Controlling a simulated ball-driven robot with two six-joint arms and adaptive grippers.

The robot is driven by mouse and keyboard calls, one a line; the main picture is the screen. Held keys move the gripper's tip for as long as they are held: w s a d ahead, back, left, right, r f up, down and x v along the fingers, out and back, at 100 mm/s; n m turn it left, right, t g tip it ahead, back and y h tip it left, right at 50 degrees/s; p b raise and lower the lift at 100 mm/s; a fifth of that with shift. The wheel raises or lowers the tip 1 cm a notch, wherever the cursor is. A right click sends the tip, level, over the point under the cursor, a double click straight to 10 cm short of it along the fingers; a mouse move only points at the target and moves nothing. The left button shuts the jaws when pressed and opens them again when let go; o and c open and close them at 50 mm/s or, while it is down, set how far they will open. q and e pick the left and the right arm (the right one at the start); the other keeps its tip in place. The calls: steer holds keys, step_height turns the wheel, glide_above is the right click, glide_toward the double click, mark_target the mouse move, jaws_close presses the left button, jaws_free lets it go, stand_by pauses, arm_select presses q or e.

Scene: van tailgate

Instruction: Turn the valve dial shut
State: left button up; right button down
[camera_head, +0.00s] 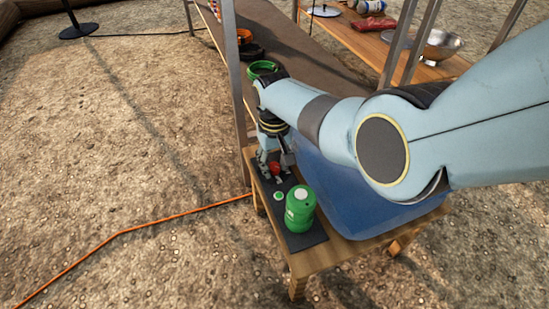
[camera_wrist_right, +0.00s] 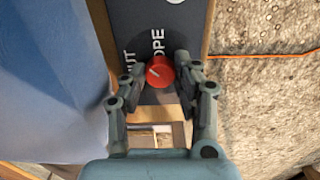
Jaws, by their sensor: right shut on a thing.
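The valve dial is a red round knob (camera_wrist_right: 160,72) with a pale pointer line, on a dark panel (camera_wrist_right: 150,30) with white lettering that reads in part "UT" and "OPE". In the head view the red dial (camera_head: 275,168) shows small at the far end of the dark panel on a small wooden table. My right gripper (camera_wrist_right: 162,75) has its two fingers on either side of the dial, shut on it. In the head view the right gripper (camera_head: 274,167) points down at it, partly hidden by my arm. My left gripper is not in view.
A green canister (camera_head: 300,209) stands on the near part of the panel, close to the gripper. A blue cloth-like object (camera_head: 345,195) lies beside it. An orange cable (camera_head: 120,233) runs over the ground. A shelf frame (camera_head: 232,75) rises behind.

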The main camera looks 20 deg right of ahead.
mark_target(274, 166)
steer(key=n+p, duration=0.1)
steer(key=n, duration=0.3)
steer(key=shift+r+n, duration=0.1)
steer(key=shift+n, duration=0.2)
steer(key=n, duration=0.4)
steer(key=shift+n+p, duration=0.3)
steer(key=shift+p, duration=0.05)
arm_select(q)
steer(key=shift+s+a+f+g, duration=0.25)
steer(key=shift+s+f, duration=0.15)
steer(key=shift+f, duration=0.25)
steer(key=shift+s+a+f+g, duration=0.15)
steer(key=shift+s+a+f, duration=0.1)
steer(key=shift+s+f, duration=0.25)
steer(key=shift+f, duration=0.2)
arm_select(e)
steer(key=shift+n, duration=0.3)
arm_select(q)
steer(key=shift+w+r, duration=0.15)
arm_select(e)
steer(key=c, duration=1)
jaws_free()
step_height(274, 166, up, 12)
steer(key=shift+f, duration=0.1)
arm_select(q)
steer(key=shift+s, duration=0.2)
arm_select(e)
steer(key=shift+s+f, duration=0.1)
